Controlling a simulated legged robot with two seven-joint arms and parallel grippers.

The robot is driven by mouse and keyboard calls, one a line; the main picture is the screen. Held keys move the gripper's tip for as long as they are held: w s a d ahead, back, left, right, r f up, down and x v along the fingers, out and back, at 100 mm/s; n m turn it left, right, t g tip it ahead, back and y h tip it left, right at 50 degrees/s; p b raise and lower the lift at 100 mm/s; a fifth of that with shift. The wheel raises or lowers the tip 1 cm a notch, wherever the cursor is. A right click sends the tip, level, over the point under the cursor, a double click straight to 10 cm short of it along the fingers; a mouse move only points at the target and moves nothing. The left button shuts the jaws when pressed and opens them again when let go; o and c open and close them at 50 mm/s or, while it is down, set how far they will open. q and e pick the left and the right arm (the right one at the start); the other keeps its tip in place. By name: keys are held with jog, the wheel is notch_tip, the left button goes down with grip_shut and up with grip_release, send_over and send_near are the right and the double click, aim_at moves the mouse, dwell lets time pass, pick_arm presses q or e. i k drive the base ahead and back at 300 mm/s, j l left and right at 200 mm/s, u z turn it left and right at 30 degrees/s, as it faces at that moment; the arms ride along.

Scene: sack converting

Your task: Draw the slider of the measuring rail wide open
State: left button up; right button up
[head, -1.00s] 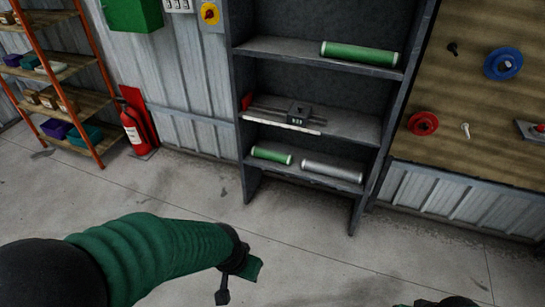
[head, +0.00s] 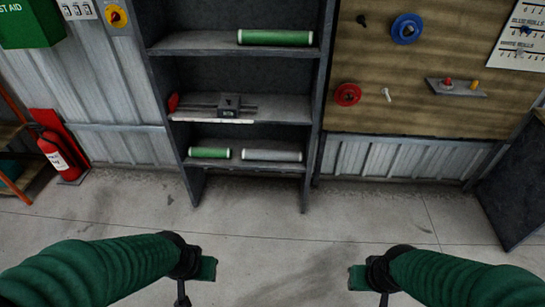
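The measuring rail (head: 200,106) lies on the middle shelf of the grey rack, with a red piece (head: 173,102) at its left end. Its slider (head: 229,105), a dark block with a small display, sits on the rail right of the middle, apart from the red piece. My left gripper (head: 207,269) is low in the view, over the floor in front of the rack. My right gripper (head: 358,278) is also low, further right. Both are well away from the rail. The finger gaps do not show clearly.
The grey rack (head: 323,100) holds a green roll (head: 275,38) above, and a green roll (head: 209,153) and a grey roll (head: 272,155) below. A fire extinguisher (head: 62,155) stands at left. A dark panel (head: 515,190) stands at right. The floor between is clear.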

aim_at(229, 107)
jog(key=i+j+z, duration=0.2)
jog(key=i+j, duration=0.4)
jog(key=i+j+z, duration=0.15)
jog(key=i+j, duration=0.5)
jog(key=i+j+z, duration=0.2)
jog(key=i+j, duration=0.4)
jog(key=j, duration=0.15)
